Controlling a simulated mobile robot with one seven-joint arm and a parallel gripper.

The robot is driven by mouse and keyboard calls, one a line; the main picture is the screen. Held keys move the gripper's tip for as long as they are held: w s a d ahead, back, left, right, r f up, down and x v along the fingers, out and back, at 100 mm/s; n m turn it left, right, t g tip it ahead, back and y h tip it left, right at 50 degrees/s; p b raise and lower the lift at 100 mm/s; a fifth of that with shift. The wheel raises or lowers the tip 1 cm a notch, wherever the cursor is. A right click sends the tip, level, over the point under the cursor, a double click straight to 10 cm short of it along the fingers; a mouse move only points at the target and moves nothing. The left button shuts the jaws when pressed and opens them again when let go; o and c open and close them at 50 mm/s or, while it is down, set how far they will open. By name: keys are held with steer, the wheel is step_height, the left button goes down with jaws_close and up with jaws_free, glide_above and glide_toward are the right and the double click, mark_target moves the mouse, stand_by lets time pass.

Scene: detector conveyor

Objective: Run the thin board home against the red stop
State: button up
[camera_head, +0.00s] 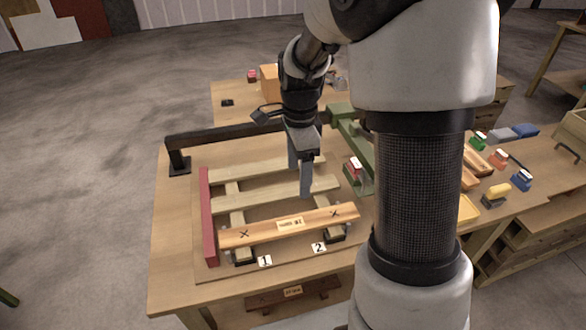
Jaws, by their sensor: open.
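The red stop (208,220) is an upright red strip along the left side of the wooden jig. An orange-brown board (265,230) with two X marks and a label lies across the front of the jig. Its left end is close to the red stop; I cannot tell whether they touch. Two pale slats, a rear one (245,171) and a middle one (250,197), lie behind it. I cannot read the labels well enough to say which is the thin board. My gripper (299,180) is open, pointing down, its fingers near the right part of the pale slats.
My arm hides part of the table. Small coloured items lie at the right.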

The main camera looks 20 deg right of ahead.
mark_target(298, 222)
steer(key=shift+f, duration=0.1)
step_height(298, 222, down, 17)
steer(key=shift+f+b, duration=0.1)
steer(key=shift+b, duration=0.2)
stand_by(0.4)
steer(key=c, duration=1.2)
